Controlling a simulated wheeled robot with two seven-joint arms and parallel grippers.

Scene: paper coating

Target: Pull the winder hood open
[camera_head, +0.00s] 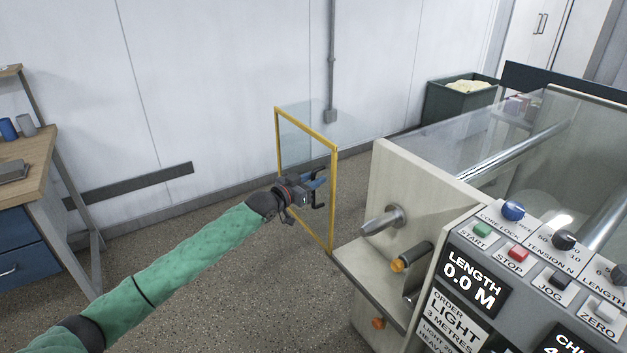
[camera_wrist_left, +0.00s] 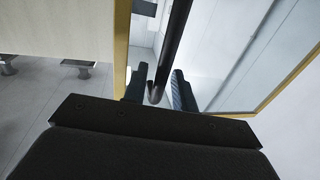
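The winder hood is a clear panel in a yellow frame (camera_head: 336,172). In the head view it stands upright beside the left end of the machine, angled away toward the wall. Its frame also shows in the left wrist view (camera_wrist_left: 121,45). My left gripper (camera_head: 318,190) is at the hood, in front of its lower part. In the left wrist view, a dark bar (camera_wrist_left: 178,35), apparently the hood's handle, runs between my two fingers (camera_wrist_left: 160,90). A gap shows between the bar and the right finger, so the fingers look open around it. My right gripper is out of view.
The cream machine (camera_head: 395,170) with shafts and a control panel (camera_head: 490,270) fills the right side. A wooden desk (camera_head: 25,150) stands at the left. A green bin (camera_head: 450,103) is at the back by the wall. The floor (camera_head: 200,300) between desk and machine is clear.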

